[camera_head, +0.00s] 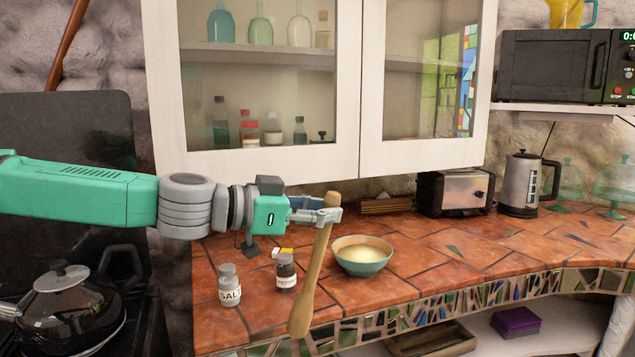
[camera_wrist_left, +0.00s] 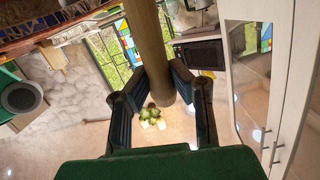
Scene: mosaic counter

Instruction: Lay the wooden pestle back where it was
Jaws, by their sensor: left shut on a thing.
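The wooden pestle (camera_head: 311,275) hangs upright, slightly tilted, with its thick end down near the counter's front edge. My left gripper (camera_head: 325,215) is shut on the pestle near its narrow top end. In the left wrist view the pestle (camera_wrist_left: 147,45) runs between the two fingers of my left gripper (camera_wrist_left: 160,85). I cannot tell whether its lower end touches the counter. My right gripper is not in view.
A bowl (camera_head: 363,262) with pale contents stands right of the pestle. Salt (camera_head: 229,287) and pepper (camera_head: 286,272) jars stand left of it. A toaster (camera_head: 455,192) and kettle (camera_head: 520,185) are at the back. A pot (camera_head: 70,305) sits at left. The tiled counter's right (camera_head: 470,245) is clear.

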